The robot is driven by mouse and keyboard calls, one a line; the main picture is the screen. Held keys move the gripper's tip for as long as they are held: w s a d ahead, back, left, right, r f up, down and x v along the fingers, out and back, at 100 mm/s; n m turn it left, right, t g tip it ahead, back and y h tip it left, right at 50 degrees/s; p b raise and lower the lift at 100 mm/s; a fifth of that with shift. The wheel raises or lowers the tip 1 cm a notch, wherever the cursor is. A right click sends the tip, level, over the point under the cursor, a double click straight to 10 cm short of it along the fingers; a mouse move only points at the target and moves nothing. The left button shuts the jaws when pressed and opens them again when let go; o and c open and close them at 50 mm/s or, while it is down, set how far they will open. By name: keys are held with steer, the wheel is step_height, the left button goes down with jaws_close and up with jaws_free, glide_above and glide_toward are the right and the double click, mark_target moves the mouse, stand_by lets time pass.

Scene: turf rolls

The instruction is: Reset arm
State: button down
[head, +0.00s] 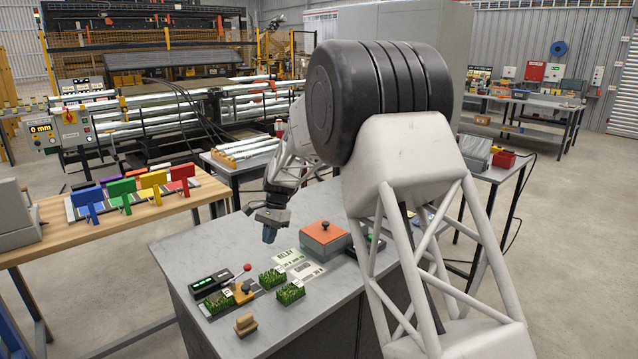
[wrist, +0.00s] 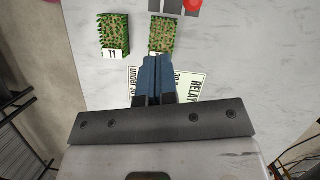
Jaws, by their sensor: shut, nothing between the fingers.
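My gripper (head: 268,236) hangs above the grey table (head: 200,240), pointing down, with its blue fingers shut and empty. In the wrist view the shut fingers (wrist: 158,62) are in front of the lower part of a green turf piece (wrist: 163,30) and a RELAY card (wrist: 190,85). Another turf piece (wrist: 114,30) with a T1 tag lies to the left. In the head view several small green turf pieces lie on the table: one (head: 272,278) near the middle, one (head: 291,293) at right, one (head: 218,302) at left. My gripper is apart from all of them.
A black box with green lights (head: 211,284), a red-knobbed lever (head: 246,268) and a wooden block (head: 246,324) stand near the turf. An orange-topped grey box (head: 325,235) stands to the right. A wooden bench (head: 150,213) with coloured clamp-like pieces is at left.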

steer(key=s+d+r+n+t, duration=0.1)
steer(key=s+d+r+t, duration=0.1)
steer(key=s+d+r, duration=0.85)
steer(key=s+d+r+n+t, duration=0.1)
steer(key=s+d+r+n, duration=0.1)
steer(key=s+d+r, duration=0.8)
steer(key=s+d+f+n+t, duration=0.1)
steer(key=s+d+f, duration=0.1)
steer(key=s+d, duration=0.4)
steer(key=s+d+f+t+h, duration=0.1)
steer(key=s+d, duration=0.5)
steer(key=s, duration=0.9)
steer(key=s+d+f+n+t+h, duration=0.1)
steer(key=s+d+f, duration=0.2)
steer(key=s+d, duration=0.3)
steer(key=s, duration=0.4)
steer(key=shift+s+d+n, duration=0.2)
steer(key=shift+n, duration=0.1)
